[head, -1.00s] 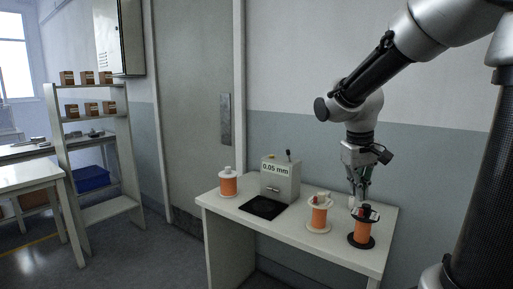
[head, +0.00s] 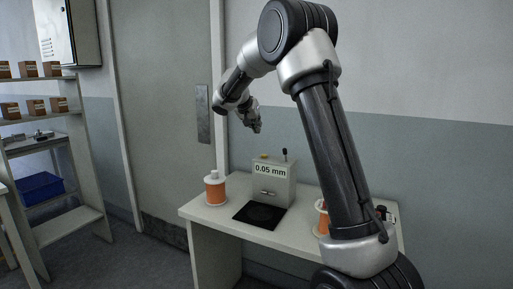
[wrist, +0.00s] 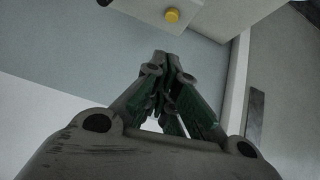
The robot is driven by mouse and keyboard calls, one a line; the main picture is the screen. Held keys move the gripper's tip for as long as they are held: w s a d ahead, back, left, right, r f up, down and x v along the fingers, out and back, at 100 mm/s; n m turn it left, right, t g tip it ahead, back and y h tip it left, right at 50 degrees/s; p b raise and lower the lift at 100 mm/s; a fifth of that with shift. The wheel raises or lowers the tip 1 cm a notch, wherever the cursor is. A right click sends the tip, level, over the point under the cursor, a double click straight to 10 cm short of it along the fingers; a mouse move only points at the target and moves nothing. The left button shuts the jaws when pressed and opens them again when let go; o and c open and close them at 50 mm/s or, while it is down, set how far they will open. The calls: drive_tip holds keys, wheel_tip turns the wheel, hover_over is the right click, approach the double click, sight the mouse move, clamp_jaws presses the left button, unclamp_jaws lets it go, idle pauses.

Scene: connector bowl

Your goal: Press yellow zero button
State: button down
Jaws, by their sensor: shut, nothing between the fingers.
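The grey gauge box (head: 274,188) stands on the white table, with "0.05 mm" on its front display. The yellow button (wrist: 171,15) shows in the wrist view near the top edge, on the box's pale face. I cannot tell the exact gap to the button.
A dark lever (head: 284,154) stands up on top of the box. A dark pad (head: 259,215) lies before it on the white table (head: 204,215). An orange spool (head: 215,191) stands at left. Other spools at right are partly hidden by my arm. A door (head: 170,100) is behind.

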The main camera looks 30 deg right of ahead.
drive_tip(key=shift+m, duration=0.6)
hover_over(264, 155)
drive_tip(key=f, duration=0.6)
drive_tip(key=shift+s+a+f, duration=0.15)
drive_tip(key=shift+a+f, duration=0.1)
drive_tip(key=shift+f, duration=0.1)
drive_tip(key=f, duration=0.3)
drive_tip(key=shift+d+f, duration=0.2)
drive_tip(key=shift+w+f, duration=0.2)
drive_tip(key=shift+f, duration=0.3)
